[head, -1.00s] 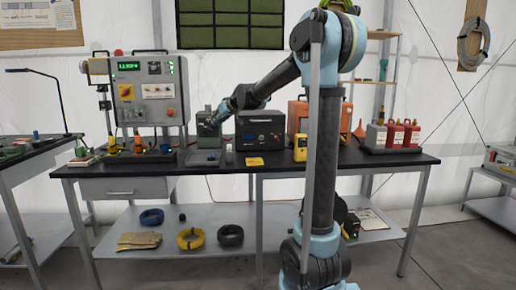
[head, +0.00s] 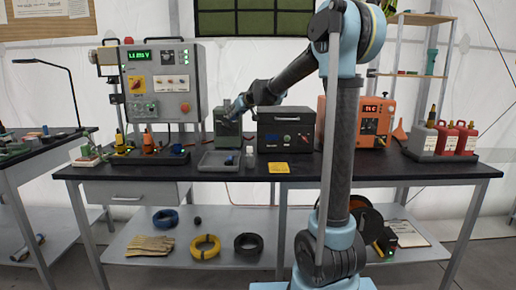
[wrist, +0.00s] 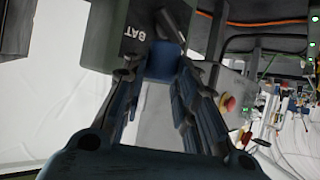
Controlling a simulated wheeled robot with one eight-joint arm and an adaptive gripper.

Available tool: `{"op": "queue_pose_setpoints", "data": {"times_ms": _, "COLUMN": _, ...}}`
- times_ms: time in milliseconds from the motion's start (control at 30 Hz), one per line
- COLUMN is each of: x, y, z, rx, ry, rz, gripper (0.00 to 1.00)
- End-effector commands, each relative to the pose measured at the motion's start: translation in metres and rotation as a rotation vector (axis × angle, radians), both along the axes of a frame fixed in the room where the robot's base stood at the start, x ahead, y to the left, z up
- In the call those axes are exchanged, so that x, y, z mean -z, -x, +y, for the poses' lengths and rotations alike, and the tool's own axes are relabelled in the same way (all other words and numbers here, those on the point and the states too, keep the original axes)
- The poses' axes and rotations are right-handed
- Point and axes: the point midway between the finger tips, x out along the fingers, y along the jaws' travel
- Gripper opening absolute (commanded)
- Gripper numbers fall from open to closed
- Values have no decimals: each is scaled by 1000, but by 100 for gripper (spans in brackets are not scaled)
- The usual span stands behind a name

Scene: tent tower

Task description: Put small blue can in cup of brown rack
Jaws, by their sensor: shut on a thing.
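My gripper (head: 236,108) is at the green-grey box (head: 227,128) at the back of the bench in the head view. In the wrist view my gripper (wrist: 160,72) has its fingers closed around a small blue thing (wrist: 163,58), which looks like the small blue can. The green box (wrist: 112,35) with "BAT" lettering is right beside it. In the head view the held can is too small to make out clearly. I cannot pick out a brown rack with a cup for sure; a dark rack (head: 122,157) with orange-topped items and a blue piece stands at the left.
A grey tray (head: 208,166), a small white bottle (head: 250,157) and a yellow card (head: 279,168) lie in front. A black case (head: 286,142) and an orange unit (head: 374,116) stand to the right. Grey and red bottles (head: 447,141) stand at the right end.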

Motion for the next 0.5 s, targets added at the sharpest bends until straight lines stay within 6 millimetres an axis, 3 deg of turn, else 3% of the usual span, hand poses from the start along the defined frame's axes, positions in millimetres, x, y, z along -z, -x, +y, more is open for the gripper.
{"op": "queue_pose_setpoints", "data": {"times_ms": 200, "x": 47, "y": -8, "z": -29, "rx": 32, "ry": 1, "rz": 1, "gripper": 8}}
{"op": "queue_pose_setpoints", "data": {"times_ms": 500, "x": 106, "y": -9, "z": -36, "rx": 38, "ry": 0, "rz": 0, "gripper": 8}}
